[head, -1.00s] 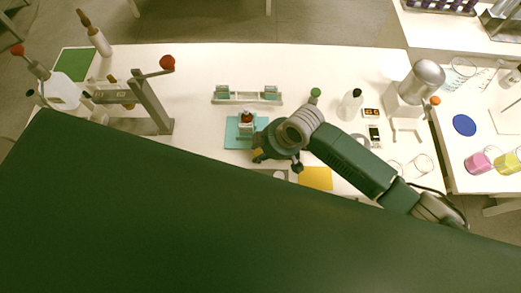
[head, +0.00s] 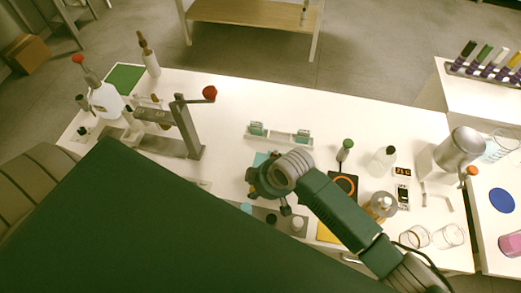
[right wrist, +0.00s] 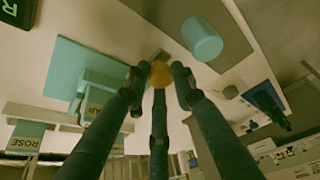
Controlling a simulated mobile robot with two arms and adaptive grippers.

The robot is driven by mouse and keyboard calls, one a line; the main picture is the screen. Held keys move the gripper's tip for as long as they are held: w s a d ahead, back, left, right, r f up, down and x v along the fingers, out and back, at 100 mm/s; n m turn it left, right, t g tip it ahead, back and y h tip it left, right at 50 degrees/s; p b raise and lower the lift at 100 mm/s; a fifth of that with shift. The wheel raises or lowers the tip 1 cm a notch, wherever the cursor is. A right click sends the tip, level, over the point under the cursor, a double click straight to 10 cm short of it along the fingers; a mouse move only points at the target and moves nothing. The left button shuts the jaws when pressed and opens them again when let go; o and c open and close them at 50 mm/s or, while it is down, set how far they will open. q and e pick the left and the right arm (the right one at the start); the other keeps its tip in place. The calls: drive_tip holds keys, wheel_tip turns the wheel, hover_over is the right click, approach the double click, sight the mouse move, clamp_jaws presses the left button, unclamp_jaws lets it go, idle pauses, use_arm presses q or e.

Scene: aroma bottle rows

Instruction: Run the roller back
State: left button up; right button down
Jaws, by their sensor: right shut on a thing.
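My right gripper (head: 268,188) is low over the front middle of the white table, beside and partly over a teal mat (head: 260,158). In the right wrist view its fingers (right wrist: 158,78) close around a small amber thing (right wrist: 160,74), which the head view hides. The wrist view also shows the teal mat (right wrist: 62,68) with a labelled teal-and-white block (right wrist: 98,90) on it, and a teal cylinder (right wrist: 202,38) near the fingertips. I cannot pick out a roller for certain. My left gripper is not in view.
A white rack with teal blocks (head: 278,137) stands behind the gripper. A lever stand (head: 185,125) with a red knob is at left. A white bottle (head: 382,160), a metal canister (head: 460,148) and glass beakers (head: 448,236) are at right. The table's back middle is clear.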

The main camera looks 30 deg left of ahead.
drive_tip(key=c, duration=1.6)
unclamp_jaws()
drive_tip(key=shift+s+a+r, duration=0.15)
drive_tip(key=shift+a+r, duration=0.05)
drive_tip(key=shift+a, duration=0.2)
drive_tip(key=shift+o, duration=0.7)
drive_tip(key=shift+a+f, duration=0.1)
drive_tip(key=shift+d, duration=0.2)
drive_tip(key=shift+d+r, duration=0.1)
drive_tip(key=shift+r, duration=0.1)
drive_tip(key=v, duration=1.1)
drive_tip(key=shift+r, duration=0.2)
drive_tip(key=shift+d, duration=0.1)
